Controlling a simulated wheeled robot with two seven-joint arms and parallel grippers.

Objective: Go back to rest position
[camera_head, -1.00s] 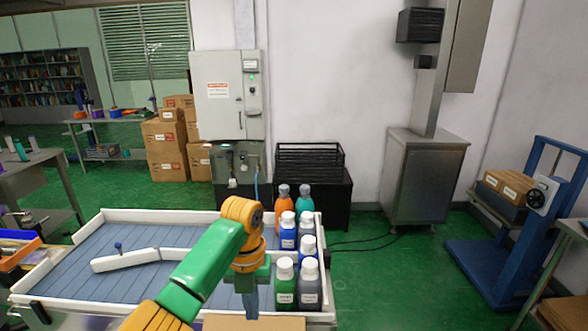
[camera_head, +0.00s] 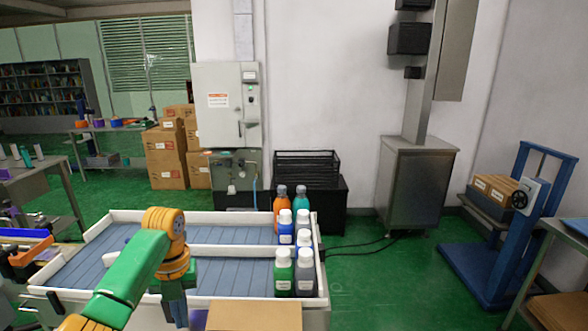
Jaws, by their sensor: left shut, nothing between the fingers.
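My left arm comes in from the bottom left, green and orange. Its gripper (camera_head: 181,313) points down over the front edge of the white-rimmed conveyor tray (camera_head: 240,293). It is shut and empty, apart from the bottles. Several bottles stand upright at the tray's right end: an orange one (camera_head: 280,203), a teal one (camera_head: 300,201), blue ones (camera_head: 286,232) with white caps, a green one (camera_head: 283,275) and a grey one (camera_head: 305,275) in front. My right gripper is not in view.
A cardboard box (camera_head: 254,316) is at the front edge, right of my left gripper. An orange bin (camera_head: 28,252) is at the left. A steel cabinet (camera_head: 415,185) and blue lift cart (camera_head: 510,235) stand at the right.

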